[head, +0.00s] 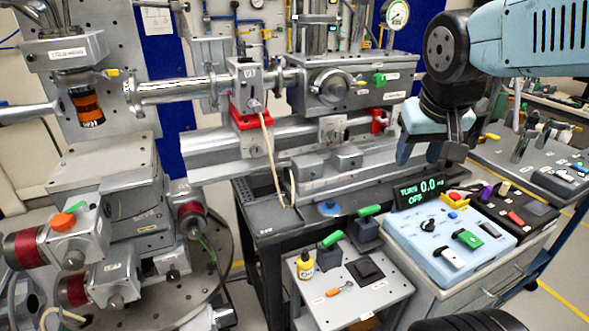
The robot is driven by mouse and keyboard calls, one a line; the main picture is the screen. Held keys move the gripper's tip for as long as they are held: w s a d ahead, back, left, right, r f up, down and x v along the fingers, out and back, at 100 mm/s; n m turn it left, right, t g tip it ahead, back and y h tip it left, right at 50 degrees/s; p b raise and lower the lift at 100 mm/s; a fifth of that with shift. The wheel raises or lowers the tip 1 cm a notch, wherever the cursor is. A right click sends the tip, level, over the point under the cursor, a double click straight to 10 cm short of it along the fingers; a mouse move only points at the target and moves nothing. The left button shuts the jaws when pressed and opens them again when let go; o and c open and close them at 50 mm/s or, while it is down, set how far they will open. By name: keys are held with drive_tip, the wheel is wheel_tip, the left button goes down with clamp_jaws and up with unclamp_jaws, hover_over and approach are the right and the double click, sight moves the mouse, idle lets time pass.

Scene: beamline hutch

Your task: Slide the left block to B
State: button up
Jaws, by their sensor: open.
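My gripper (432,152) hangs at the right of centre with its fingers apart and pointing down. It is open and looks empty, above and behind the small display. A grey rail bench (225,160) runs across the middle, left of my gripper. A small grey block (345,157) sits at its front, apart from my gripper. A red clamp block (250,118) is further left under the valve marked V1 (247,85), and another red block (378,118) is at the right end. I cannot tell which is the left block. No readable mark B shows.
A display (419,192) reading "TURS 0.0 OFF" stands by a blue control box (447,240) below my gripper. A small cart (350,293) with a yellow bottle (305,265) is in front. A gauge (395,14) and pipework stand behind. A cord (270,155) hangs before the bench.

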drive_tip(key=shift+g+h, duration=0.3)
drive_tip(key=shift+h, duration=0.5)
drive_tip(key=w+a, duration=0.1)
drive_tip(key=w, duration=0.1)
drive_tip(key=w+a+f, duration=0.1)
drive_tip(key=w+a, duration=0.1)
drive_tip(key=w, duration=0.1)
drive_tip(key=w+a, duration=0.1)
drive_tip(key=w, duration=0.2)
drive_tip(key=shift+a+f, duration=0.35)
drive_tip(key=c, duration=0.6)
drive_tip(key=shift+n+h, duration=0.4)
drive_tip(key=shift+n, duration=0.1)
drive_tip(key=w+a, duration=0.1)
drive_tip(key=w+a+f, duration=0.1)
drive_tip(key=w+a, duration=0.1)
drive_tip(key=w+a+f, duration=0.1)
drive_tip(key=w+a, duration=0.1)
drive_tip(key=shift+a+f, duration=0.15)
drive_tip(key=shift+a, duration=0.05)
clamp_jaws()
drive_tip(key=w+a+f+n+t, duration=0.1)
drive_tip(key=w+a+f, duration=0.35)
drive_tip(key=a, duration=0.45)
drive_tip(key=w+a+f+n+t, duration=0.1)
drive_tip(key=w+a+f, duration=0.2)
drive_tip(key=a+f, duration=0.5)
approach(297, 180)
drive_tip(key=shift+x, duration=2.45)
